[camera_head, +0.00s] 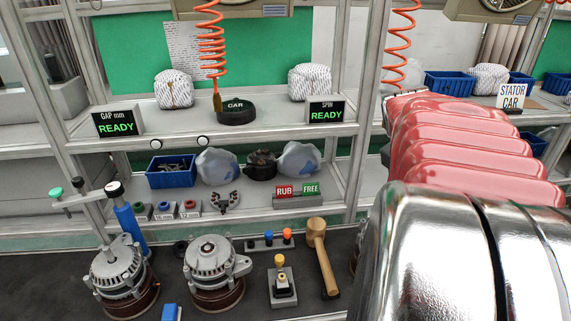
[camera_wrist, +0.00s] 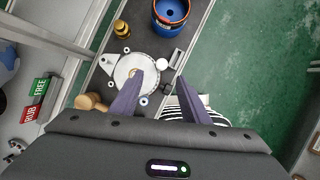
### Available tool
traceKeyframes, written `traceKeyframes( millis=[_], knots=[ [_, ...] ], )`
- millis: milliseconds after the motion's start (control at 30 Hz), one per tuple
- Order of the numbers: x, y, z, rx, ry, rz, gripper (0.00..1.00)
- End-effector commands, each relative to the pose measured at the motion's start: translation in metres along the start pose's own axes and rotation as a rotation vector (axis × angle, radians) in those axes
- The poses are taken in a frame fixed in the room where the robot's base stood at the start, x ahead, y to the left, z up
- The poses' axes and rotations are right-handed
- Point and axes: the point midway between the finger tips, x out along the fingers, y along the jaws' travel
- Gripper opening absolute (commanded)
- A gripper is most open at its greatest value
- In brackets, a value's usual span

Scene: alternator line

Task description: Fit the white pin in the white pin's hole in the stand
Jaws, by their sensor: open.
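In the head view, a small grey stand (camera_head: 269,246) at the back of the dark bench holds a blue-topped pin (camera_head: 268,238) and an orange-topped pin (camera_head: 287,235). The left end of the stand shows no white top, and its holes are too small to make out. My gripper (camera_wrist: 161,80) is open in the wrist view, with two dark purple fingers apart and nothing seen between them. A small white round piece (camera_wrist: 162,64) lies just beyond the fingertips; I cannot tell for sure that it is the white pin. My arm hides the bench's right side in the head view.
Two alternators (camera_head: 117,268) (camera_head: 212,263) stand on the bench, with a yellow-topped fixture (camera_head: 282,283) and a wooden mallet (camera_head: 320,250) to their right. In the wrist view, a metal housing (camera_wrist: 128,68) is near the left finger and a blue-and-orange cylinder (camera_wrist: 171,12) stands farther off.

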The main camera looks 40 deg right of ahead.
Motion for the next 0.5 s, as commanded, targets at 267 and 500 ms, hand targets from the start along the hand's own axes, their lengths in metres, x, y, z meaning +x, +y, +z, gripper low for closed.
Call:
traceKeyframes(
  millis=[267, 500],
  knots=[
    [0.044, 0.0, 0.0, 0.0, 0.001, -0.002, 0.42],
    [0.061, 0.0, 0.0, 0.0, -0.001, 0.001, 0.42]
  ],
)
